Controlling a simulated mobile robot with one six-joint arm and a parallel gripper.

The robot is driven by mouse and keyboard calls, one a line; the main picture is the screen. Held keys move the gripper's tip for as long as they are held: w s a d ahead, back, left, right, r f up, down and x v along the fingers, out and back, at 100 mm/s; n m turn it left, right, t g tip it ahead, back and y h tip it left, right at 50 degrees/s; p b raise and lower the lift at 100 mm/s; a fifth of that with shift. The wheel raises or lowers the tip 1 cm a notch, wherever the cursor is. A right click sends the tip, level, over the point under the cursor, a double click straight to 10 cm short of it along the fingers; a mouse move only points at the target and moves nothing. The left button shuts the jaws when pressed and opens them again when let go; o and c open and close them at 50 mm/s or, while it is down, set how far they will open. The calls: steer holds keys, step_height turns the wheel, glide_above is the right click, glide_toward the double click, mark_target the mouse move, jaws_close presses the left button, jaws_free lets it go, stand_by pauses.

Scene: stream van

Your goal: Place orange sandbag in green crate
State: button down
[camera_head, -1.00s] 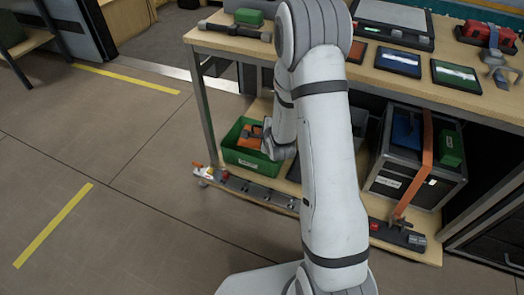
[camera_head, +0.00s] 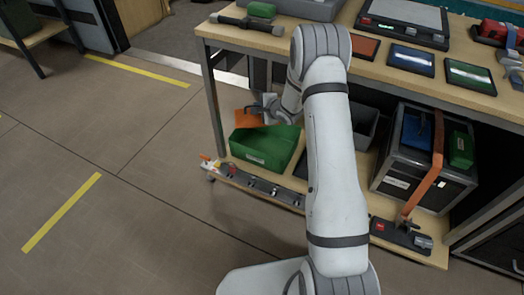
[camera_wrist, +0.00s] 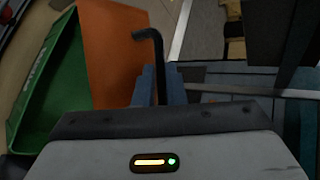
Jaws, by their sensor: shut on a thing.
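The orange sandbag (camera_head: 247,117) hangs at my gripper (camera_head: 266,106), just above the far left part of the green crate (camera_head: 266,163) in the head view. The crate stands on the low shelf under the table, and its visible inside looks empty. In the wrist view, my gripper (camera_wrist: 158,85) is shut on a dark bent handle, with the orange sandbag (camera_wrist: 112,50) just beyond it. The green crate (camera_wrist: 35,105) shows at the left there. Whether the bag touches the crate's rim cannot be told.
A power strip (camera_head: 262,186) runs along the shelf's front edge. A grey bin (camera_head: 363,124) and a black case (camera_head: 425,178) stand right of the crate. The tabletop (camera_head: 460,88) with tablets lies above.

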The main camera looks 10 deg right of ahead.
steer(key=w+f, duration=0.1)
steer(key=w+d+f+n+y, duration=0.1)
steer(key=w+n, duration=0.1)
steer(key=w, duration=0.1)
steer(key=shift+d+f+g+y, duration=0.15)
steer(key=shift+f+g+y, duration=0.15)
steer(key=shift+f+g, duration=0.1)
steer(key=shift+w+d+f, duration=0.25)
steer(key=shift+w+f, duration=0.15)
steer(key=shift+w+d+f+n+y, duration=0.1)
steer(key=shift+f+n+y, duration=0.2)
step_height(320, 180, down, 18)
steer(key=b, duration=0.8)
steer(key=shift+r, duration=0.1)
steer(key=c, duration=1.5)
jaws_free()
